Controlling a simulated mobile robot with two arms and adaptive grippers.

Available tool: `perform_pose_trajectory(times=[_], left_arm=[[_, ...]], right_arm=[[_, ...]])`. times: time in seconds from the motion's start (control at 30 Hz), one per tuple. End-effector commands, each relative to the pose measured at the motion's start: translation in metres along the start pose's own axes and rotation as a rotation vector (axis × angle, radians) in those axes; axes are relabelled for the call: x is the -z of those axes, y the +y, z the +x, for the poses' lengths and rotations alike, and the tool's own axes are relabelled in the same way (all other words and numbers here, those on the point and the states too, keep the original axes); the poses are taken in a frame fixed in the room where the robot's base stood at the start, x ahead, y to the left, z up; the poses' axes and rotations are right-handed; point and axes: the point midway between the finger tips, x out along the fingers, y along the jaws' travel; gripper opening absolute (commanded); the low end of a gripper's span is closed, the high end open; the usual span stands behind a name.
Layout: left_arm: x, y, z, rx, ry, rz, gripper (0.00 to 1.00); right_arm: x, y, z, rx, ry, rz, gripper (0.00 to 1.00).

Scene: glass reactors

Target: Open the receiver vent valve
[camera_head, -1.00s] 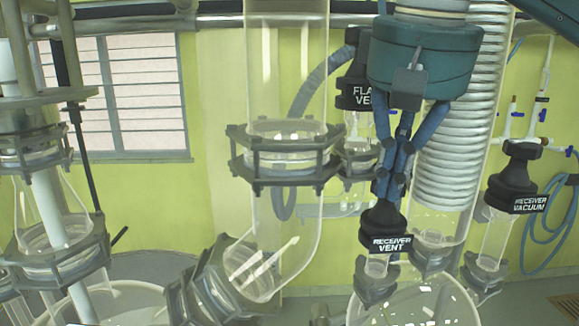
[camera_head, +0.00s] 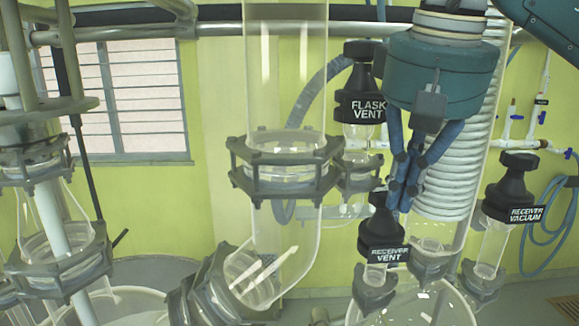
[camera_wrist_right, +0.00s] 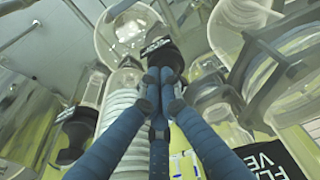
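The receiver vent valve (camera_head: 383,232) is a black knob with a "RECEIVER VENT" label, upright on a glass neck at lower centre-right in the head view. My right gripper (camera_head: 400,205) comes down from above, with its blue fingers drawn together just right of the knob's top. In the right wrist view, the gripper (camera_wrist_right: 160,78) has its fingertips close together in front of a black labelled knob (camera_wrist_right: 157,52). No knob shows between the fingers, though whether they touch it I cannot tell. My left gripper is in neither view.
The flask vent valve (camera_head: 361,95) stands close above and left of my right gripper. The receiver vacuum valve (camera_head: 512,190) stands to the right. A glass coil column (camera_head: 455,180) is behind the gripper, and a clamped glass tube (camera_head: 285,170) is to the left.

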Motion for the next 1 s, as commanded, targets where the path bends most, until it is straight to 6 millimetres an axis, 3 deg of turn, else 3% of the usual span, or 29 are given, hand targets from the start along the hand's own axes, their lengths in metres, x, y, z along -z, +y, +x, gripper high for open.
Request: perform_pose_trajectory(times=[0.5, 1.0], left_arm=[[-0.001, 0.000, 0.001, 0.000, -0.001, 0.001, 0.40], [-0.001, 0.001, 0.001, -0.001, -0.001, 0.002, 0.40]], right_arm=[[0.002, 0.015, 0.001, 0.000, 0.000, 0.000, 0.00], [0.003, 0.018, 0.002, 0.000, -0.001, -0.001, 0.00]])
